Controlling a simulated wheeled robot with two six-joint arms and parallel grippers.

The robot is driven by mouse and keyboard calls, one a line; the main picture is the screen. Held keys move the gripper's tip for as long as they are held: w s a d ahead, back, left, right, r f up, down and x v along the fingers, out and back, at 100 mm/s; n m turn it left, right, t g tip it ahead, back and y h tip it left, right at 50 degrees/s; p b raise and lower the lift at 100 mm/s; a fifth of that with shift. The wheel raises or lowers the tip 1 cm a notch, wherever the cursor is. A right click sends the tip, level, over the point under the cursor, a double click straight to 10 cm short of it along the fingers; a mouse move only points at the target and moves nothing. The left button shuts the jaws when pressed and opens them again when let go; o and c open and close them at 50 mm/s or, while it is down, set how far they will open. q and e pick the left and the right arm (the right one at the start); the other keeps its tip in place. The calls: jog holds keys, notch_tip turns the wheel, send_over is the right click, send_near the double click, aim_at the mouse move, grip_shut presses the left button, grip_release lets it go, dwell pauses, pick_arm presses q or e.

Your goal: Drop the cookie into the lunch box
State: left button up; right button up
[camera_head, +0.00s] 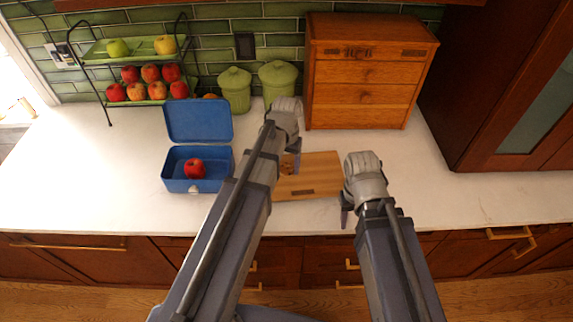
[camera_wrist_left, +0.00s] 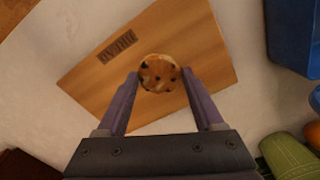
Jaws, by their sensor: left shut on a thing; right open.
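The cookie (camera_wrist_left: 159,73) is round and light brown with dark chips. My left gripper (camera_wrist_left: 159,76) is shut on it, with a finger at either side, above the wooden cutting board (camera_wrist_left: 195,50). In the head view the cookie (camera_head: 287,169) is partly hidden by the left gripper (camera_head: 292,160). The blue lunch box (camera_head: 185,186) stands open to the left of the board, its lid raised at the back, with a red apple (camera_head: 195,168) inside. My right gripper (camera_head: 346,214) is open at the board's right edge; its fingers are only partly visible.
A two-tier fruit rack (camera_head: 109,54) with several apples stands at the back left. Two green canisters (camera_head: 234,92) and a wooden drawer cabinet (camera_head: 360,75) stand along the back. The white counter is clear on the right and front left.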

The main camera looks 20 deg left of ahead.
aim_at(287, 168)
pick_arm(q)
notch_tip(287, 168, up, 5)
jog(key=p, duration=0.4)
jog(key=shift+r, duration=0.2)
